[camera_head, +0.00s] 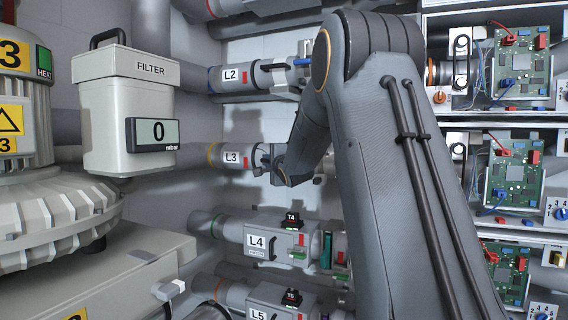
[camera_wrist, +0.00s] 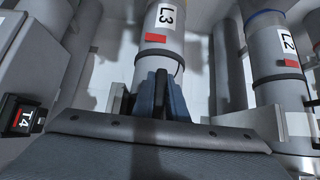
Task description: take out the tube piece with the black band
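In the wrist view the L3 tube (camera_wrist: 163,22) shows a thin dark band just beyond my fingers. My gripper (camera_head: 272,160) is at the end of L3, and its dark blue fingers (camera_wrist: 160,92) stand close together at that end. Which loose tube piece carries the black band is not clear; my arm hides much of the right side.
A filter box (camera_head: 125,115) reading 0 mbar stands at left beside a blower (camera_head: 45,200). The L4 tube (camera_head: 258,242) with a T4 block and the L5 tube (camera_head: 262,300) lie below. Racks of green circuit boards (camera_head: 515,175) stand at right.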

